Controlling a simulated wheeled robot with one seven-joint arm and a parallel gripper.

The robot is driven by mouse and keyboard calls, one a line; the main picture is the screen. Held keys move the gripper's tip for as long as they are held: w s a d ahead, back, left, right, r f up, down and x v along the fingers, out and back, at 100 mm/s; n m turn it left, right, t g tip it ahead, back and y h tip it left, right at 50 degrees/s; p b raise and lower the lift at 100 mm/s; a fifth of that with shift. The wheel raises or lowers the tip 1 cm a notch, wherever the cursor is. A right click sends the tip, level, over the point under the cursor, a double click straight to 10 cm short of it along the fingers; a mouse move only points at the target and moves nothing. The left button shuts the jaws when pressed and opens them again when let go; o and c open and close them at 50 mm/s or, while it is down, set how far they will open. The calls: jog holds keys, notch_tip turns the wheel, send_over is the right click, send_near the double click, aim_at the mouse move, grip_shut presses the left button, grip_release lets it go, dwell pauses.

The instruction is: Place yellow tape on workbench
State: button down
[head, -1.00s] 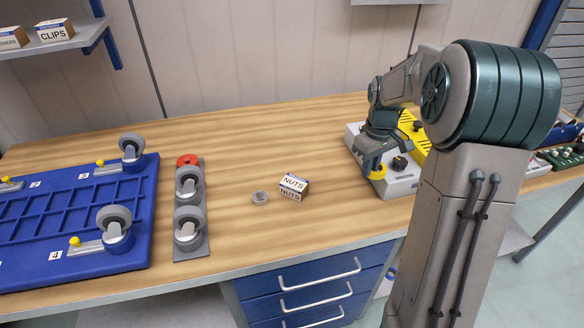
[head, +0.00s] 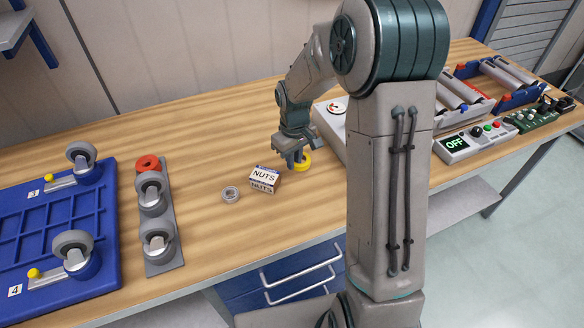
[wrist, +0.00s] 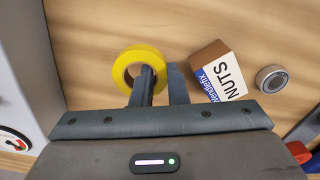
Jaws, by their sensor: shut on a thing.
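The yellow tape (head: 304,163) is a bright ring at my gripper (head: 296,162), above or on the wooden workbench (head: 240,118). In the wrist view the tape (wrist: 122,69) has one finger of my gripper (wrist: 158,80) through its hole and the other outside the ring. The gripper is shut on the tape's wall. The tape's near side is partly hidden by the fingers. I cannot tell whether the tape touches the wood.
A NUTS box (head: 263,180) stands just left of the gripper, with a small grey ring (head: 231,194) beyond it. A caster plate with a red ring (head: 147,163) lies farther left. A pale unit (head: 332,117) is close on the right. Bare wood lies behind the box.

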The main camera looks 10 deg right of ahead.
aim_at(292, 178)
jog(key=shift+s+a+f, duration=0.1)
jog(key=shift+a+f, duration=0.2)
jog(key=shift+f, duration=0.3)
jog(key=shift+f+p, duration=0.35)
jog(key=shift+f, duration=1.25)
jog(key=shift+f, duration=0.15)
jog(key=c, duration=1.8)
grip_release()
jog(key=shift+c, duration=0.2)
jog(key=shift+o, duration=0.7)
